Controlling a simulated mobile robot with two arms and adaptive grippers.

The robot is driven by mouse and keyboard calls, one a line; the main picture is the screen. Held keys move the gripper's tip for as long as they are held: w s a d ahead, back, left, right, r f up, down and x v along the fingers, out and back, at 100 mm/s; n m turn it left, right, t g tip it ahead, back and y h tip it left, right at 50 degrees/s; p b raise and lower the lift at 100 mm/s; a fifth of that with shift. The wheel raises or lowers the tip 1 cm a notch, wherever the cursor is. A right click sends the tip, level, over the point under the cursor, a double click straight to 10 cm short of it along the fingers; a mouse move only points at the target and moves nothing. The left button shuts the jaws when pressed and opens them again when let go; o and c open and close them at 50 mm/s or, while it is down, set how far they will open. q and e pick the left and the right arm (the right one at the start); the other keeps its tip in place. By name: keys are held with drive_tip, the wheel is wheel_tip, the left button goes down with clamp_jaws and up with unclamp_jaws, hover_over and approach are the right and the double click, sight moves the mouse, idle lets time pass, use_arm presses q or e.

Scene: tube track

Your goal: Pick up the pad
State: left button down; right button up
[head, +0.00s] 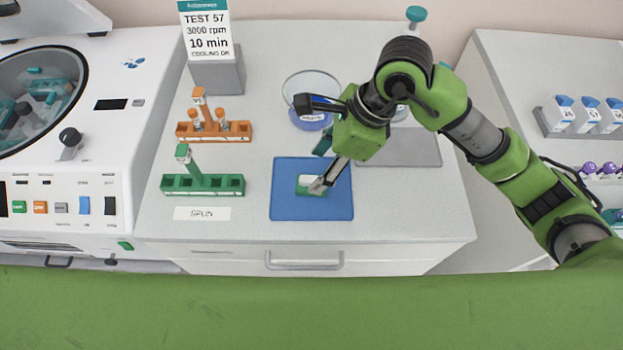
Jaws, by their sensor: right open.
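A small pad (304,180), pale on top with a green edge, lies on the blue mat (285,205) in the middle of the table. I cannot tell whether the blue mat or the small green piece is the pad meant. My right gripper (320,166) reaches down over the mat from the right and is open. One grey fingertip is at the right side of the small pad and hides part of it. Whether they touch is unclear. My left gripper is not in view.
Left of the mat stand a green rack (222,185) and an orange rack (238,131). Behind are a round clear dish (311,87) and a sign (206,33) on a grey block. A centrifuge (110,140) stands at left. A grey plate (420,152) lies at right.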

sight(311, 179)
drive_tip(key=shift+a+f+p, duration=0.2)
drive_tip(key=shift+f+p, duration=0.2)
drive_tip(key=shift+f, duration=0.15)
drive_tip(key=p+x, duration=0.1)
drive_tip(key=x, duration=0.2)
drive_tip(key=shift+s+f, duration=0.15)
drive_tip(key=shift+f, duration=0.1)
drive_tip(key=shift+a+f, duration=0.2)
drive_tip(key=shift+f, duration=0.2)
drive_tip(key=c, duration=1)
